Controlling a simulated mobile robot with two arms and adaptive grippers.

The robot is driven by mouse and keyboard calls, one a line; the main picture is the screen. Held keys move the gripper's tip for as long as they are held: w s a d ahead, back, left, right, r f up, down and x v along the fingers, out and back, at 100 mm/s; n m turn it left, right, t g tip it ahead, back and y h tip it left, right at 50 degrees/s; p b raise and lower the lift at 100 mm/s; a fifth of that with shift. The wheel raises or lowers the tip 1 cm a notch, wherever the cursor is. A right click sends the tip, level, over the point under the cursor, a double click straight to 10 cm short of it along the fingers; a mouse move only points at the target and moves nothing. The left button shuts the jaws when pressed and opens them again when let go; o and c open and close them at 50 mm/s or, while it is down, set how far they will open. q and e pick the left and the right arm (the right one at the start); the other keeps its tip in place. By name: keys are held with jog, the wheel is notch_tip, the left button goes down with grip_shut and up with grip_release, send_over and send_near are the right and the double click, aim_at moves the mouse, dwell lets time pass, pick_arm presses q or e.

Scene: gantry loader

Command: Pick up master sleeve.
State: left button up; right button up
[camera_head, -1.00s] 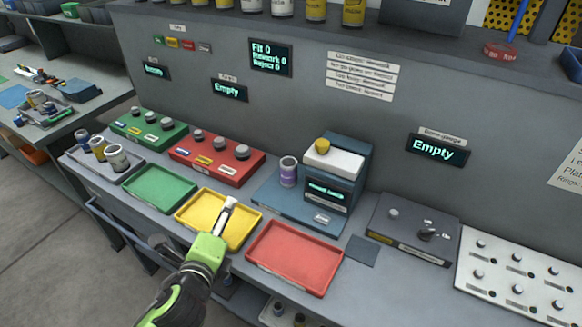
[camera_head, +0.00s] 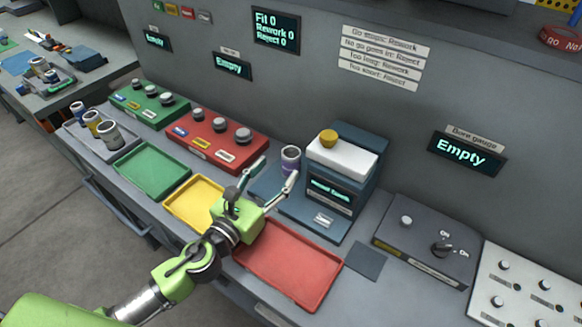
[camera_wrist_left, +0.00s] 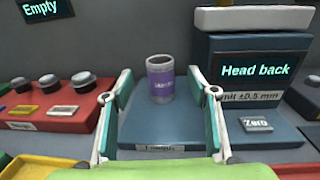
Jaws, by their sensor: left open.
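The master sleeve (camera_head: 290,159) is a grey cylinder with a purple band. It stands upright on the blue base of the gauge (camera_head: 340,168), left of the gauge's body. In the left wrist view the sleeve (camera_wrist_left: 160,80) is ahead, centred between the fingers, with lettering on its band. My left gripper (camera_head: 274,174) is open and empty, its fingers pointing at the sleeve; in the wrist view the gripper (camera_wrist_left: 160,88) has one finger on each side of the line to it. The fingers look short of the sleeve, with no contact visible. My right gripper is out of view.
A red box with knobs (camera_head: 216,140) is left of the sleeve. Yellow (camera_head: 186,203) and red (camera_head: 292,264) trays lie under and beside my arm. A dark switch box (camera_head: 424,240) is at right.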

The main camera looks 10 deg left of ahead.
aim_at(286, 164)
pick_arm(q)
notch_tip(286, 164, down, 3)
jog(key=shift+w+r, duration=0.15)
jog(key=shift+r, duration=0.05)
jog(key=shift+w+d+r+p, duration=0.2)
jog(key=shift+w+d+r, duration=0.05)
jog(key=shift+w, duration=0.35)
jog(key=shift+w+d+r+p, duration=0.2)
jog(key=shift+w, duration=0.35)
jog(key=shift+w+d, duration=0.1)
jog(key=shift+w, duration=0.35)
jog(key=p+x, duration=0.1)
jog(key=x, duration=0.2)
jog(key=shift+w+d, duration=0.1)
jog(key=shift+w, duration=0.15)
jog(key=shift+w+d, duration=0.2)
jog(key=shift+w, duration=0.25)
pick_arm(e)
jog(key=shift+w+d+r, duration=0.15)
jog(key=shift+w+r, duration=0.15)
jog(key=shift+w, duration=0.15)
pick_arm(q)
jog(key=shift+s, duration=0.1)
jog(key=shift+c, duration=0.3)
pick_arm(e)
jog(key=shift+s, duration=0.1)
